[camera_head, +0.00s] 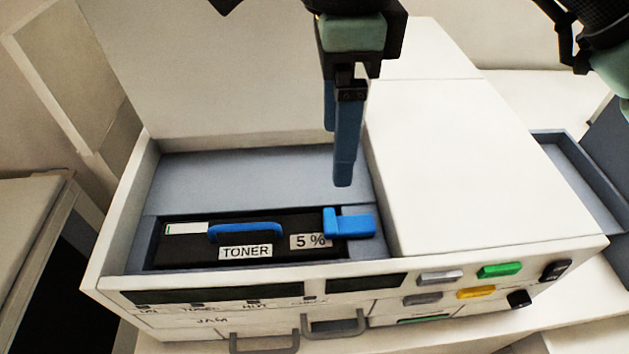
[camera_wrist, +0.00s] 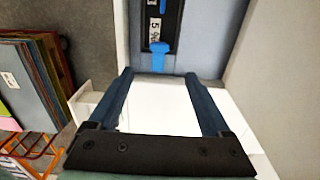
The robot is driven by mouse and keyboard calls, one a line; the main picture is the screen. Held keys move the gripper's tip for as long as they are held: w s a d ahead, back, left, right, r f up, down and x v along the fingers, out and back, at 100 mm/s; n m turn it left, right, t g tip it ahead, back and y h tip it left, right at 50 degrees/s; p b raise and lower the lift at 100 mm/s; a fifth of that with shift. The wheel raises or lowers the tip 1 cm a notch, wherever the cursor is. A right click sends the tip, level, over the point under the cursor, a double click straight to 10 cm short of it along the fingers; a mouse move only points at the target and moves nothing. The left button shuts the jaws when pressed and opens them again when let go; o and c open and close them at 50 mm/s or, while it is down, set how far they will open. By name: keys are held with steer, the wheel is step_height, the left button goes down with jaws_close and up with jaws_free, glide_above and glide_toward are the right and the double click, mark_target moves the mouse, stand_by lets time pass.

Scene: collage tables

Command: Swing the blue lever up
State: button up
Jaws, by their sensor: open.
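The blue lever (camera_head: 350,222) lies at the right end of a black toner cartridge (camera_head: 200,250) in the open bay of a white printer. It lies low and roughly flat, beside the "5 %" label. In the wrist view the lever (camera_wrist: 160,52) shows beyond my fingertips, near the middle. My gripper (camera_head: 343,180) points down above the bay, behind and above the lever in the head view, apart from it. In the wrist view my gripper (camera_wrist: 158,75) has its two fingers spread with nothing between them.
A blue handle (camera_head: 245,230) arches over the cartridge, left of the lever. The printer's white top (camera_head: 460,160) rises right of the bay. Coloured buttons (camera_head: 500,270) line its front. Several coloured boards (camera_wrist: 30,80) stand at left in the wrist view.

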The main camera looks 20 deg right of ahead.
mark_target(330, 220)
step_height(330, 220, down, 13)
steer(key=p, duration=0.3)
steer(key=shift+s+a, duration=0.1)
steer(key=shift+r, duration=0.1)
jaws_close()
stand_by(0.4)
